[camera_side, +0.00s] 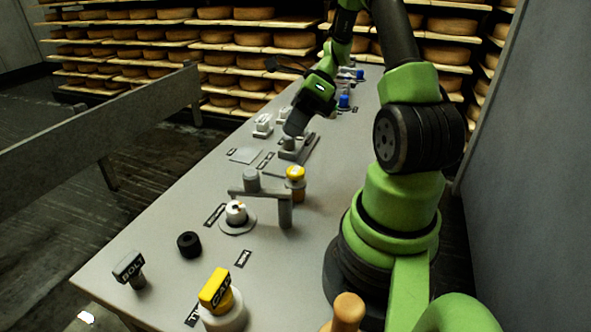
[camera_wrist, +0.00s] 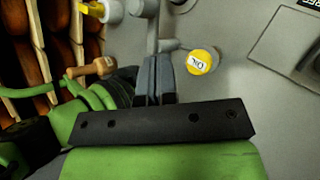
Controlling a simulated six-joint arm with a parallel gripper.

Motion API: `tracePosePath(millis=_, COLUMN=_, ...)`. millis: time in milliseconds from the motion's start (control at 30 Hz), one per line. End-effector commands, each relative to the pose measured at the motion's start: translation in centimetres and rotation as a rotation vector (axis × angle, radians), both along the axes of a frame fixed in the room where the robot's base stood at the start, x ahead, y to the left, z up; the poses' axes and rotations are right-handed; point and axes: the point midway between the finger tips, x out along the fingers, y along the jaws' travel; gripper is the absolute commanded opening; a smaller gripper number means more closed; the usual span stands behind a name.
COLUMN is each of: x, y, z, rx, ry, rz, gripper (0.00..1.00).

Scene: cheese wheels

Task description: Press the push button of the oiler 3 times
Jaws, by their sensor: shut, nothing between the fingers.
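A post with a round yellow cap (camera_side: 295,172) stands on the table near the middle in the side view. In the wrist view the yellow cap (camera_wrist: 203,62) carries a pale disc with dark letters that I cannot read surely. I cannot tell for certain that this is the oiler's button. My gripper (camera_side: 291,132) is shut and empty, tilted downward, beyond the yellow cap and just above a grey block (camera_side: 290,148). I cannot tell whether it touches the block. In the wrist view my gripper's fingers (camera_wrist: 157,62) are together, left of the yellow cap and apart from it.
A grey bracket (camera_side: 285,207) stands beside the yellow-capped post. A white knob (camera_side: 236,213) on a round base, a black cylinder (camera_side: 189,244), a BOLT-marked piece (camera_side: 129,266) and a yellow-topped piece (camera_side: 215,290) stand nearer. White fittings (camera_side: 263,124) stand left of my gripper.

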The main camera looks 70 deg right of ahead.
Motion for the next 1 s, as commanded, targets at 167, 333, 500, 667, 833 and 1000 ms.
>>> tracePosePath(millis=167, x=0.0, y=0.1, z=-2.7, rx=0.004, ry=0.003, rz=0.000, gripper=0.00)
tracePosePath(millis=333, x=0.0, y=0.0, z=-4.6, rx=0.003, ry=0.001, rz=0.001, gripper=0.00)
tracePosePath(millis=500, x=0.0, y=0.0, z=-5.7, rx=0.001, ry=0.000, rz=-0.001, gripper=0.00)
tracePosePath(millis=667, x=0.0, y=0.0, z=-6.0, rx=-0.001, ry=-0.001, rz=0.000, gripper=0.00)
tracePosePath(millis=833, x=0.0, y=0.0, z=-6.0, rx=-0.001, ry=-0.001, rz=0.000, gripper=0.00)
tracePosePath(millis=1000, x=0.0, y=0.0, z=-5.9, rx=-0.001, ry=0.000, rz=-0.001, gripper=0.00)
